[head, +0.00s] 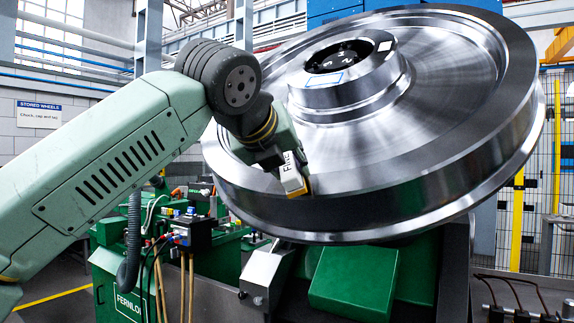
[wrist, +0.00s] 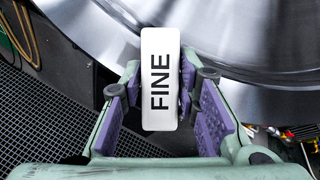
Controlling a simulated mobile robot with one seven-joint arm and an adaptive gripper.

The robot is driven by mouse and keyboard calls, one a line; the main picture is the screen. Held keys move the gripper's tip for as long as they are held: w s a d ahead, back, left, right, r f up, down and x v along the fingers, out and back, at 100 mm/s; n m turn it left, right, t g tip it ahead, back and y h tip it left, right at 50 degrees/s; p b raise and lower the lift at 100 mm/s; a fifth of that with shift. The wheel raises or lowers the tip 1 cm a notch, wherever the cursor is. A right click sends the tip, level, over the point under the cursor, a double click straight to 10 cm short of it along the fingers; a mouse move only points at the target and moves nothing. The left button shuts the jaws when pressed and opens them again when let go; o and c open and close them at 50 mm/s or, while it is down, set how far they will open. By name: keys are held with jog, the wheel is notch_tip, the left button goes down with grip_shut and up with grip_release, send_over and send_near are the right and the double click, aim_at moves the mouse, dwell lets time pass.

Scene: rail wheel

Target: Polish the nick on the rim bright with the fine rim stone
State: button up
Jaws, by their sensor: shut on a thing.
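The fine rim stone (head: 292,176) is a white block marked "FINE". It also shows upright in the middle of the wrist view (wrist: 160,80). My gripper (head: 282,163) is shut on it, with a purple-padded finger on each side in the wrist view (wrist: 162,92). The big steel wheel (head: 440,100) is tilted, with its broad outer rim facing me. In the head view the stone's lower end, with a yellowish edge, is at the left part of the rim; I cannot tell whether it touches. I cannot make out the nick.
A green machine (head: 350,280) stands under the wheel. A control box (head: 192,232) with cables and hoses is left of the wheel, below my arm. Yellow posts and mesh fencing (head: 535,180) stand at the right. Dark grating (wrist: 45,120) shows at the wrist view's left.

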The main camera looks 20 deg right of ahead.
aim_at(273, 179)
jog(key=shift+w+d+f+b, duration=0.3)
jog(key=shift+w+d+f, duration=0.1)
jog(key=shift+d+f, duration=0.2)
dwell(0.6)
jog(key=shift+w+a, duration=0.15)
jog(key=shift+w+a+p, duration=0.45)
jog(key=shift+w+a, duration=0.5)
jog(key=shift+w, duration=0.05)
jog(key=shift+w+r, duration=0.1)
jog(key=shift+w+a+p, duration=0.45)
jog(key=shift+w+a, duration=0.35)
jog(key=shift+w, duration=0.35)
jog(key=shift+s+f, duration=0.1)
jog(key=shift+f, duration=0.1)
